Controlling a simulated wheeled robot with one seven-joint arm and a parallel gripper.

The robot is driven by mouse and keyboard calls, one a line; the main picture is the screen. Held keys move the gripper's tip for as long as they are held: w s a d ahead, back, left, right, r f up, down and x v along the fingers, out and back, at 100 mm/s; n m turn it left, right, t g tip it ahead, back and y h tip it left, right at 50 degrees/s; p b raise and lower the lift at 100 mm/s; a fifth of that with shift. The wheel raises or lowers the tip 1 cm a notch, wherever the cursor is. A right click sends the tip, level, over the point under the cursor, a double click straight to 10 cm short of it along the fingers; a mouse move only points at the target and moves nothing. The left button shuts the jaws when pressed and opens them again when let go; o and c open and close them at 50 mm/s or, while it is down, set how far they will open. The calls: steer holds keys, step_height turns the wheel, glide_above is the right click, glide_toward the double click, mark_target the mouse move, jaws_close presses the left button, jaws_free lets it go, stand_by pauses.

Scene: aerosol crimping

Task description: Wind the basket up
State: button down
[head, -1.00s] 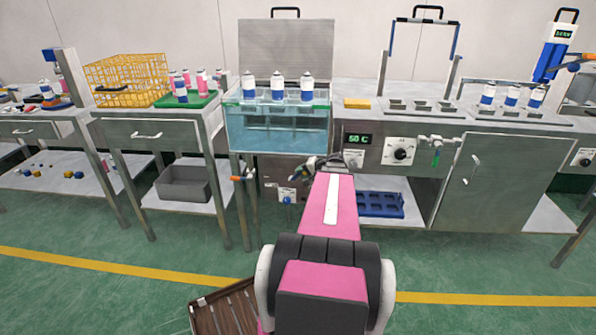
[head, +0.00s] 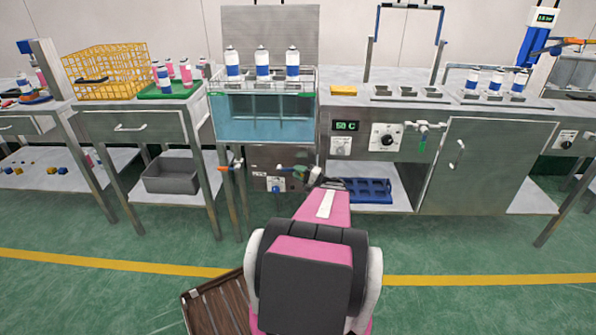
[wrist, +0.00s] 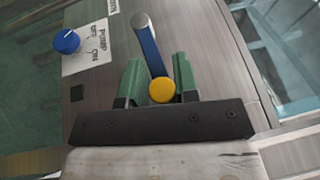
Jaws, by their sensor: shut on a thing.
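The wire basket (head: 262,86) stands at the top of the glass water bath (head: 265,118), its frame showing above the rim. It carries three white and blue cans (head: 263,66), upright. My gripper (head: 300,174) is low at the front of the bath cabinet. In the wrist view my gripper (wrist: 158,78) has its green fingers shut on a crank handle, with a blue arm (wrist: 148,48) and a round yellow end (wrist: 162,90). In the head view the crank is small and hard to make out.
A pump switch with a blue knob (wrist: 67,41) is near the crank. An orange-handled valve (head: 229,168) sticks out at left. A blue tray (head: 362,190) lies on the shelf at right. A yellow wire basket (head: 105,70) stands on the left table.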

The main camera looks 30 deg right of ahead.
steer(key=shift+a+f, duration=0.1)
steer(key=shift+f, duration=0.25)
stand_by(0.3)
steer(key=c, duration=1)
jaws_free()
steer(key=shift+c, duration=0.2)
steer(key=v, duration=1.1)
steer(key=shift+w, duration=0.1)
